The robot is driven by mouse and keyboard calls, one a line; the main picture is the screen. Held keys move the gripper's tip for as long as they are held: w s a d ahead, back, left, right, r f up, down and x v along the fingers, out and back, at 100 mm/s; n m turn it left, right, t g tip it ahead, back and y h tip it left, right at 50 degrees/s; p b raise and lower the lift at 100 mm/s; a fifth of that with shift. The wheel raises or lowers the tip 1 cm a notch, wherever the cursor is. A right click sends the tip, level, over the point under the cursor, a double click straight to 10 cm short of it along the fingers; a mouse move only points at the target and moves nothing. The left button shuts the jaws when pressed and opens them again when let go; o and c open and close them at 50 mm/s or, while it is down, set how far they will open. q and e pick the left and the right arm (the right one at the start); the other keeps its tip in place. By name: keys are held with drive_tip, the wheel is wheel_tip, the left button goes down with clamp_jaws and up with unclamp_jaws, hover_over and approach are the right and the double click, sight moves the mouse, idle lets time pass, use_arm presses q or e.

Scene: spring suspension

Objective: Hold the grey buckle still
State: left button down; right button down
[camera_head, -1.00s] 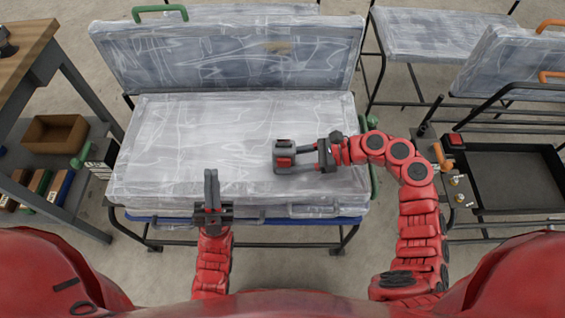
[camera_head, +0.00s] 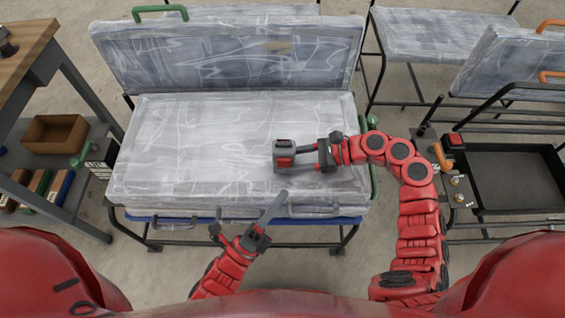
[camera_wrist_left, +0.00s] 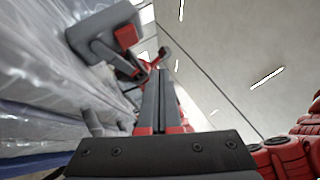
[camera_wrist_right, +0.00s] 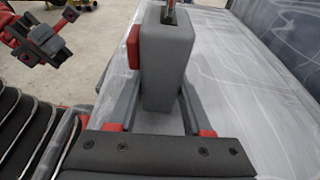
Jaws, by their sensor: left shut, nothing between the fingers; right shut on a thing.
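The grey buckle (camera_head: 285,152), a blocky piece with a red button, is above the plastic-wrapped seat in the head view. My right gripper (camera_head: 296,156) is shut on it, one finger on each side. In the right wrist view the buckle (camera_wrist_right: 168,62) stands upright between the fingers, its red button on the left. My left gripper (camera_head: 280,199) is shut and empty, in front of the seat's front edge, pointing up and right. It is apart from the buckle. The left wrist view shows its closed fingers (camera_wrist_left: 160,98), with the buckle (camera_wrist_left: 95,38) beyond at upper left.
The wrapped seat cushion (camera_head: 190,150) and its backrest (camera_head: 230,55) fill the middle. Grey loop handles (camera_head: 315,211) line the cushion's front edge. A shelf with a cardboard box (camera_head: 55,135) stands at left. A black tray (camera_head: 515,180) is at right.

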sight(289, 162)
use_arm(q)
drive_tip(key=shift+w, duration=2.6)
drive_tip(key=shift+w, duration=0.1)
drive_tip(key=shift+w, duration=0.6)
drive_tip(key=shift+s, duration=0.7)
drive_tip(key=s, duration=0.6)
idle(0.5)
